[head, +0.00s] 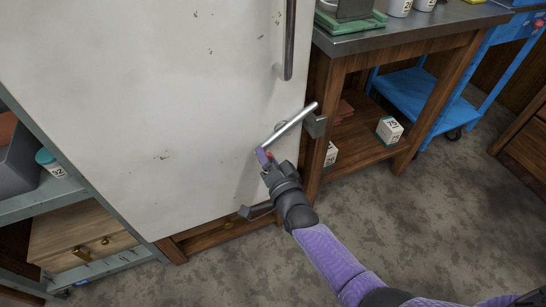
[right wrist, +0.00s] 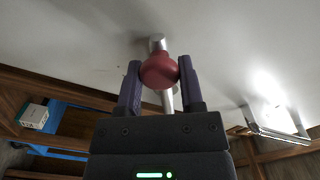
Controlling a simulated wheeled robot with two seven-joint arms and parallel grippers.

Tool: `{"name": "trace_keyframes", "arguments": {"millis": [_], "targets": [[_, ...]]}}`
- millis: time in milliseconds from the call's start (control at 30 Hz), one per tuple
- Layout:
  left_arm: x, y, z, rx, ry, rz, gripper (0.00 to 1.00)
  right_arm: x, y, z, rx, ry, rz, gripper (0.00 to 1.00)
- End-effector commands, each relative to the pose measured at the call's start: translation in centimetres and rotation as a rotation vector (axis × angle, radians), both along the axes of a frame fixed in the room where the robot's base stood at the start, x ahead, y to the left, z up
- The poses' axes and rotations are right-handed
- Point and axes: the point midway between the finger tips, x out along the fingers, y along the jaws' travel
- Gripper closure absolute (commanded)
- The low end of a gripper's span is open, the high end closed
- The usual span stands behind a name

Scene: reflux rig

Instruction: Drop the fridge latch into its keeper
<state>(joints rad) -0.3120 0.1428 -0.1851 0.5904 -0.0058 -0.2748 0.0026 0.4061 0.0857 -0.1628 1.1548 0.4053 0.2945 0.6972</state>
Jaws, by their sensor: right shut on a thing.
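The fridge latch (head: 294,124) is a silver bar on the white fridge door (head: 130,110), tilted with its right end up. That end is above the grey keeper (head: 317,126) at the door's right edge, and looks apart from it. My right gripper (head: 266,157) is shut on the red knob at the bar's lower left end. In the right wrist view the red knob (right wrist: 159,71) sits between my two purple fingers, with the silver bar (right wrist: 167,100) partly hidden behind it. The keeper cannot be made out surely there. My left gripper is not in view.
A long vertical door handle (head: 289,40) is above the latch. A wooden bench with a metal top (head: 410,32) stands right of the fridge, with white boxes (head: 389,130) below. A blue cart (head: 420,92) is behind it. A shelf unit (head: 75,198) stands left. Floor at lower right is clear.

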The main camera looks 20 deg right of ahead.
Motion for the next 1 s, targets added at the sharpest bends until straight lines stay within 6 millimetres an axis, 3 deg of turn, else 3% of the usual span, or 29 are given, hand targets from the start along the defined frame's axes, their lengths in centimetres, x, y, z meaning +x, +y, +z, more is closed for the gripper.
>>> {"name": "trace_keyframes", "arguments": {"millis": [500,1000], "targets": [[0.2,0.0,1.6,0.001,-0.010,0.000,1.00,-0.1,1.1,2.7,0.427,0.015,0.001,1.00],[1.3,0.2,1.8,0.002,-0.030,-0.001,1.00,-0.1,1.1,3.7,0.599,0.023,0.000,1.00]]}}
